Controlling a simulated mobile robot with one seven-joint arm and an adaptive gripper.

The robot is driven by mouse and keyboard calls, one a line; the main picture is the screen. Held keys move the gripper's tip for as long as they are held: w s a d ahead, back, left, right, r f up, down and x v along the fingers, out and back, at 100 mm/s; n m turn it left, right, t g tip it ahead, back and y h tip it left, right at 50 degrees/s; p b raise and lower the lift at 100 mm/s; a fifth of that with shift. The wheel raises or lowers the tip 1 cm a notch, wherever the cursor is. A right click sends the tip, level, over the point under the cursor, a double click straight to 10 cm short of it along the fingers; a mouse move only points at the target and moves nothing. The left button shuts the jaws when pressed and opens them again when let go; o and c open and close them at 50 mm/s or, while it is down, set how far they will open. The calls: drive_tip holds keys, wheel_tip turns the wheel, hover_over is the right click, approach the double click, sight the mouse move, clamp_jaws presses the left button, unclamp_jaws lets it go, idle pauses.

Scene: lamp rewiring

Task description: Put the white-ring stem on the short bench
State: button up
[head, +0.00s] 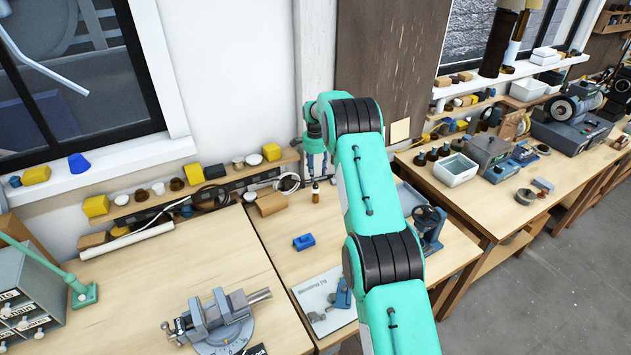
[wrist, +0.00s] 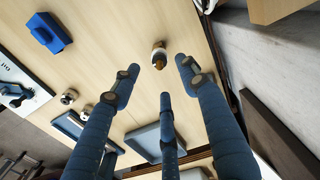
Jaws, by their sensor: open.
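A small upright piece (head: 315,194) with a dark body and an amber part stands on the middle bench (head: 285,225), near the wall. In the wrist view the small piece (wrist: 159,57) shows a pale ring and a brown-amber end; I cannot tell for sure that it is the white-ring stem. My gripper (head: 316,174) hangs just above and behind it, with its fingers pointing down. In the wrist view the blue-grey fingers (wrist: 158,90) are spread, empty and apart from the piece. I cannot tell which bench is called short.
A blue block (head: 304,242), a printed sheet (head: 325,300) with parts and a blue hand-wheel tool (head: 429,226) are on the middle bench. A cardboard-coloured block (head: 271,204) lies left of the small piece. A vise (head: 215,320) stands on the left bench. A cluttered shelf runs along the wall.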

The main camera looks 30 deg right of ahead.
drive_tip(key=shift+r, duration=2)
